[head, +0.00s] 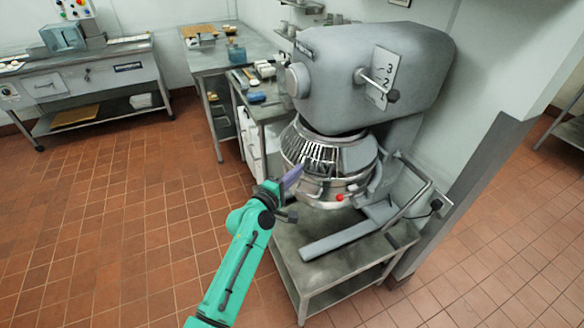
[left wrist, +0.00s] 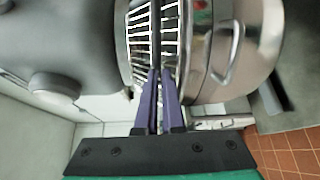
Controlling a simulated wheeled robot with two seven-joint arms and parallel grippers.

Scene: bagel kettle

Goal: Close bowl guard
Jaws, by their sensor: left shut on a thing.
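The bowl guard (head: 318,152) is a wire cage with a metal rim on top of the mixer bowl (head: 318,190), under the grey mixer head (head: 360,70). Its bars also show in the left wrist view (left wrist: 142,38), beside the shiny bowl (left wrist: 215,55). My left gripper (head: 299,170) reaches the front left side of the guard, its purple fingers pressed nearly together. In the left wrist view the fingertips (left wrist: 162,72) meet at the guard's lower bars and are shut on the guard there. The exact spot gripped is small and partly hidden by the fingers. My right gripper is not in view.
The mixer stands on a metal table (head: 300,240). A bowl lift handle (head: 430,200) juts out to the right, and a red knob (head: 340,197) sits at the bowl's front. Counters with items stand behind. The tiled floor at left is clear.

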